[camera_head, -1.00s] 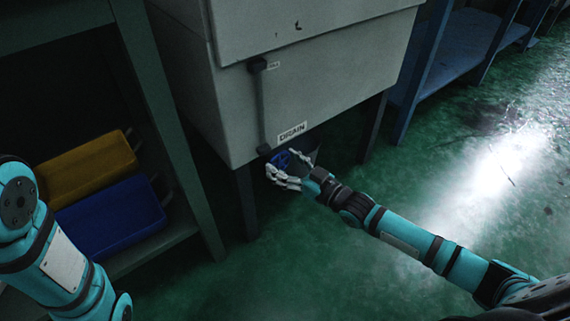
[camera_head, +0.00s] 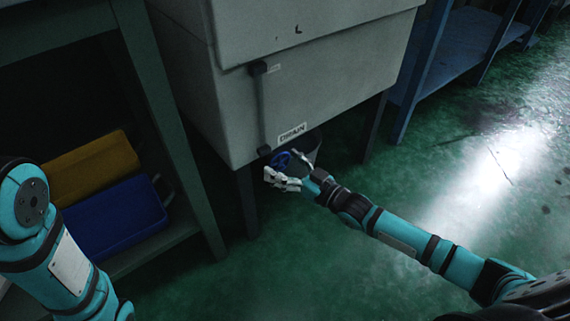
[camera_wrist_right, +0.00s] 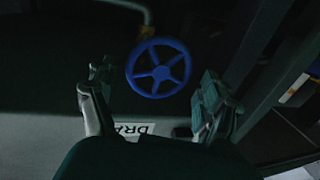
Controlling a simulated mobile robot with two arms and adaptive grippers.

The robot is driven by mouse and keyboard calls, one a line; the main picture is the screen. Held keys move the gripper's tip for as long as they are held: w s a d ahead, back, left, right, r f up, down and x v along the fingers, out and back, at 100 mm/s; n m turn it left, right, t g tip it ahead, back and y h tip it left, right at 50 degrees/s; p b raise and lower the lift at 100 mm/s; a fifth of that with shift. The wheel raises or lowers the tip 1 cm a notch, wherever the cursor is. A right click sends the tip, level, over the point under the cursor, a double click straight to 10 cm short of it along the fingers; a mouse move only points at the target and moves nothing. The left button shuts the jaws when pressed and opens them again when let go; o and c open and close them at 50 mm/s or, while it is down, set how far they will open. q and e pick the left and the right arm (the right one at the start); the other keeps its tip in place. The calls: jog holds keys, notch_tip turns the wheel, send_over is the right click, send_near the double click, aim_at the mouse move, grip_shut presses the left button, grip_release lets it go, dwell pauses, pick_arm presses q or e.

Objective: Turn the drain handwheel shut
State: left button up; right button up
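The blue spoked drain handwheel (camera_head: 281,160) sits under the lower edge of the grey tank (camera_head: 330,95), below the DRAIN label (camera_head: 292,133). In the right wrist view the handwheel (camera_wrist_right: 160,73) is whole and faces the camera, ahead of the fingertips and between them. My right gripper (camera_head: 286,172) is beside the wheel on its near side. In the right wrist view the fingers (camera_wrist_right: 157,88) are spread wide with nothing between them, so it is open and appears clear of the rim. My left arm shows at the left edge, but its gripper is out of view.
Tank legs (camera_head: 247,200) stand close by. A shelf on the left holds a yellow bin (camera_head: 90,168) and a blue bin (camera_head: 115,215). The green floor (camera_head: 330,260) in front is clear.

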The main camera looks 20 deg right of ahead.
jog(key=shift+s+d, duration=0.1)
jog(key=shift+s, duration=0.05)
jog(key=v, duration=1.1)
jog(key=shift+s+d, duration=0.15)
jog(key=shift+s, duration=0.1)
